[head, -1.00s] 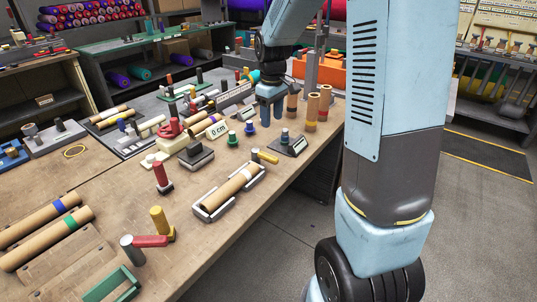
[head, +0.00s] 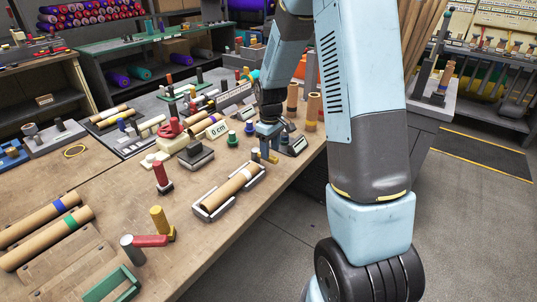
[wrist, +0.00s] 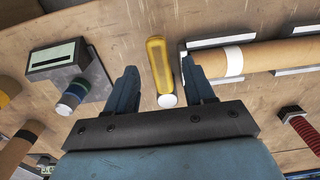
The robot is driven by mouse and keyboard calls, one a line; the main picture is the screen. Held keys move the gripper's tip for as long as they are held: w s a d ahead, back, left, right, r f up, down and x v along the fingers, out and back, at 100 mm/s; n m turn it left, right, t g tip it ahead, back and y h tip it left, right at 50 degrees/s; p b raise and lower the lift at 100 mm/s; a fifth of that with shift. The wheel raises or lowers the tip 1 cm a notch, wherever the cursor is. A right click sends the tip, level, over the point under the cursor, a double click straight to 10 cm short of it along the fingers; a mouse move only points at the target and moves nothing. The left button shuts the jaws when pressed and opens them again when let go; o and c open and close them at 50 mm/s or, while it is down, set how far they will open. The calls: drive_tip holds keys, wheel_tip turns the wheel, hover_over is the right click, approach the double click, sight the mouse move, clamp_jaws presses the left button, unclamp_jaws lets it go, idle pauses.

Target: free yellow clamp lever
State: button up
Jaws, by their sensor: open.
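A yellow clamp lever (wrist: 157,62) with a pale round end shows in the wrist view between my gripper's fingers. My gripper (wrist: 159,70) is open, one finger on each side of the lever, with visible gaps. I cannot tell how far above the lever the fingertips are. In the head view the gripper (head: 268,142) is over the lever (head: 271,158) and partly hides it. The lever is close to one end of a cardboard roll (head: 230,188) with a white band, which lies in a grey cradle (head: 205,214).
A red-handled post (head: 160,175) and another yellow post (head: 160,222) stand on the bench (head: 110,200). Standing rolls (head: 312,108) are behind the gripper.

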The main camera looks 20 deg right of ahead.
drive_tip(key=shift+f, duration=1.35)
clamp_jaws()
